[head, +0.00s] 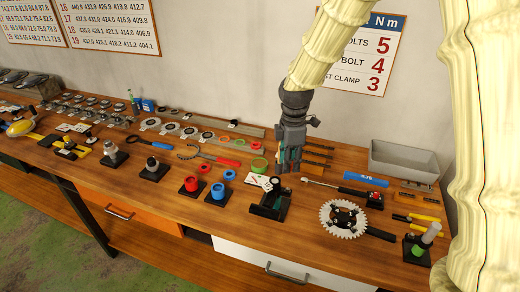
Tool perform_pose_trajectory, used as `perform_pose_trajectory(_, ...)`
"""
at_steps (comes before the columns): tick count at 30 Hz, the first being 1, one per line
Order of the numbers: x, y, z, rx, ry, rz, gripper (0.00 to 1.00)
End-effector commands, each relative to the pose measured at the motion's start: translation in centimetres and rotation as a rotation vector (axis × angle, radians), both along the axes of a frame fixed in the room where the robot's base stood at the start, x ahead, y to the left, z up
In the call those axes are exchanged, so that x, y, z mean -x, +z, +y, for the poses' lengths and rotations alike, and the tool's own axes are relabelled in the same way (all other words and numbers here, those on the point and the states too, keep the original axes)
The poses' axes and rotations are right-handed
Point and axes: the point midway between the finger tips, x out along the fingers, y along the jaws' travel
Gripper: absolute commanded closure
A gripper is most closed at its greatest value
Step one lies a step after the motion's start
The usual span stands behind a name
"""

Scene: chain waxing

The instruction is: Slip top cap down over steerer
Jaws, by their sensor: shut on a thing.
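My gripper (288,167) points down over the workbench, right of centre. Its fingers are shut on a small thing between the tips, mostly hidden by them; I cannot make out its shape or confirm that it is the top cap. Just below and left of the fingertips stands a black block fixture (266,208) with a small upright part on top. I cannot tell whether the held thing touches it. A pale upright tube (432,232) on a black base stands at the far right, well apart from my gripper. I cannot tell which upright part is the steerer.
A toothed chainring (341,217) lies right of the fixture. A grey bin (402,162) stands at the back right. Red (189,187) and blue (219,191) cups stand left of the fixture. Several tools crowd the wooden bench (165,222); its front strip is mostly clear.

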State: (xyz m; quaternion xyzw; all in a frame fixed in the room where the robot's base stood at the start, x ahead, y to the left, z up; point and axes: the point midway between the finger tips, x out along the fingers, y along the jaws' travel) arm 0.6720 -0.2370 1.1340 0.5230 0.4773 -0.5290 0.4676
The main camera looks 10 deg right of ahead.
Motion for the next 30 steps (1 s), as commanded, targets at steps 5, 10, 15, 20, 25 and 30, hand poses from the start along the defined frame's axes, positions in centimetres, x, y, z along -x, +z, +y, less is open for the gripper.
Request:
perform_pose_trajectory(5,0.1,1.2,2.6,0.001,-0.017,0.002,0.82)
perform_pose_trajectory(10,0.1,1.1,3.4,-0.001,-0.022,0.003,0.82)
perform_pose_trajectory(15,0.1,0.6,3.5,-0.001,-0.021,0.003,0.82)
perform_pose_trajectory(20,0.1,-0.2,3.5,-0.001,-0.020,0.003,0.82)
perform_pose_trajectory(25,0.1,-1.2,3.5,0.000,-0.019,0.003,0.82)
perform_pose_trajectory(30,0.1,-2.2,3.5,0.000,-0.020,0.003,0.82)
